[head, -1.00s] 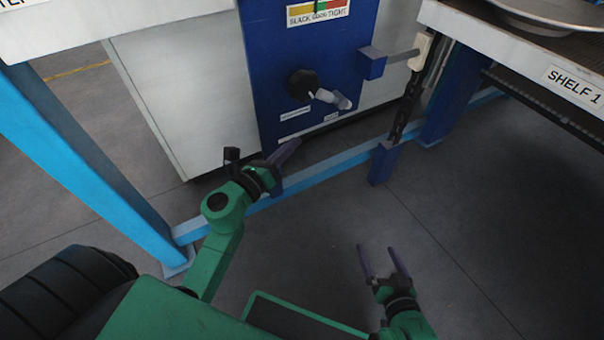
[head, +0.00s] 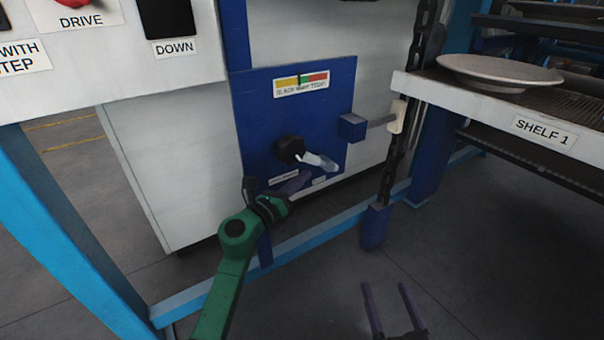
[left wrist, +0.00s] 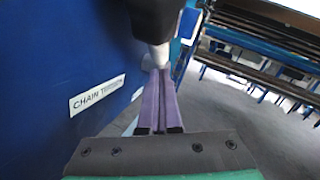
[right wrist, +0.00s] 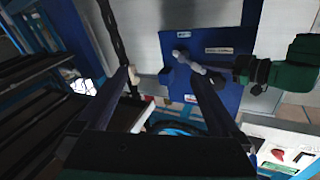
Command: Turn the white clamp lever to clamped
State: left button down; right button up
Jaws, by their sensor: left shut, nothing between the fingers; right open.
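The white clamp lever (head: 318,161) sticks out to the lower right from a black round hub (head: 290,149) on the blue panel. My left gripper (head: 301,178) is shut and empty, its purple fingertips just below the lever. In the left wrist view the shut fingers (left wrist: 161,72) point at the white lever (left wrist: 158,55), close under the black hub (left wrist: 155,18). I cannot tell whether they touch it. My right gripper (head: 385,285) is open and empty, low at the front. The right wrist view shows its open fingers (right wrist: 160,74) with the blue panel (right wrist: 228,40) beyond.
A slack-to-tight gauge label (head: 301,84) is on the blue panel's top. A hanging chain (head: 392,165) and a cream block (head: 398,116) are right of it. A shelf (head: 440,97) with a plate (head: 499,71) juts in at right. A blue rail crosses below the panel.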

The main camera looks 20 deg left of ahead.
aim_at(310, 162)
pick_arm(q)
jog(key=r+p, duration=0.1)
jog(key=p, duration=0.2)
jog(key=w+r+g+p, duration=0.1)
jog(key=r+p, duration=0.1)
jog(key=p, duration=0.2)
jog(key=shift+w+d+r+m, duration=0.15)
jog(key=shift+w+r+m, duration=0.05)
jog(key=shift+r+m, duration=0.1)
jog(key=shift+d, duration=0.1)
jog(key=shift+w+f, duration=0.1)
pick_arm(e)
jog(key=s+f+g, duration=0.6)
jog(key=s, duration=0.3)
jog(key=shift+s+a+h, duration=0.25)
jog(key=shift+s+h, duration=0.1)
jog(key=shift+h, duration=0.05)
pick_arm(q)
jog(key=shift+f, duration=0.1)
